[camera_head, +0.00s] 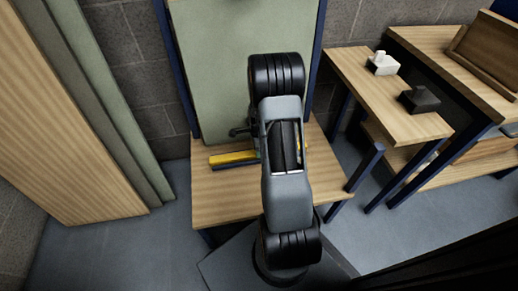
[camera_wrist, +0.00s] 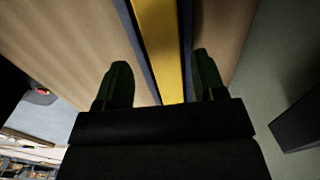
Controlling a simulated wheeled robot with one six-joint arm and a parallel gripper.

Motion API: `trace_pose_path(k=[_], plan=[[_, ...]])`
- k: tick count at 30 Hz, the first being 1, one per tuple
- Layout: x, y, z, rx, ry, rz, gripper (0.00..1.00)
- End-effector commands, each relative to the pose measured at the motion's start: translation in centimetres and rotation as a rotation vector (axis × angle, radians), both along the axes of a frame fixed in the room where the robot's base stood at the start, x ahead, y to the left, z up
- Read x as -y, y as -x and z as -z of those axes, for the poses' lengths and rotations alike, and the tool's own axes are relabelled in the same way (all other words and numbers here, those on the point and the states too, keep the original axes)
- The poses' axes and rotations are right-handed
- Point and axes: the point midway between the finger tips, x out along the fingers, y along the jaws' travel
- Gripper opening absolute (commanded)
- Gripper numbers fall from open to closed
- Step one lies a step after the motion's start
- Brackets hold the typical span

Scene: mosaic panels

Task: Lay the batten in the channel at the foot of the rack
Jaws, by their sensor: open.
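The yellow batten (camera_head: 232,157) lies along the foot of the rack (camera_head: 214,70), left of my arm; its right part is hidden behind the arm. In the wrist view the batten (camera_wrist: 160,45) runs lengthwise between two dark blue edges of the channel (camera_wrist: 139,50). It looks to lie inside the channel; I cannot tell how deep it sits. My gripper (camera_wrist: 165,75) is open, with one dark finger on each side of the batten and channel, both apart from the batten. In the head view the gripper is mostly hidden by my arm.
The wooden bench top (camera_head: 235,205) in front of the rack is clear. A side table (camera_head: 385,100) at the right holds a white block (camera_head: 383,65) and a black block (camera_head: 419,99). Leaning boards (camera_head: 60,120) stand at the left.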

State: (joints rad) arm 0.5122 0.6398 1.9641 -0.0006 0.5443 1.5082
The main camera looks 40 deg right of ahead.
Motion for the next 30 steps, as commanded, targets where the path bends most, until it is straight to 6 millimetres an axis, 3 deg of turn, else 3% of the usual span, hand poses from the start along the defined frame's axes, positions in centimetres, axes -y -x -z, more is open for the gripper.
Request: trace_pose_path(k=[1, 9, 20, 25, 30], plan=[[0.0, -0.1, -1.7, 0.004, 0.002, 0.0, 0.64], [0.1, -0.2, -6.9, 0.006, 0.003, 0.0, 0.64], [-0.7, -0.3, -11.2, 0.016, 0.008, -0.064, 0.64], [-5.6, 0.3, -16.5, 0.058, 0.038, -0.448, 0.64], [-12.2, 3.3, -22.0, 0.105, 0.091, -1.011, 0.64]])
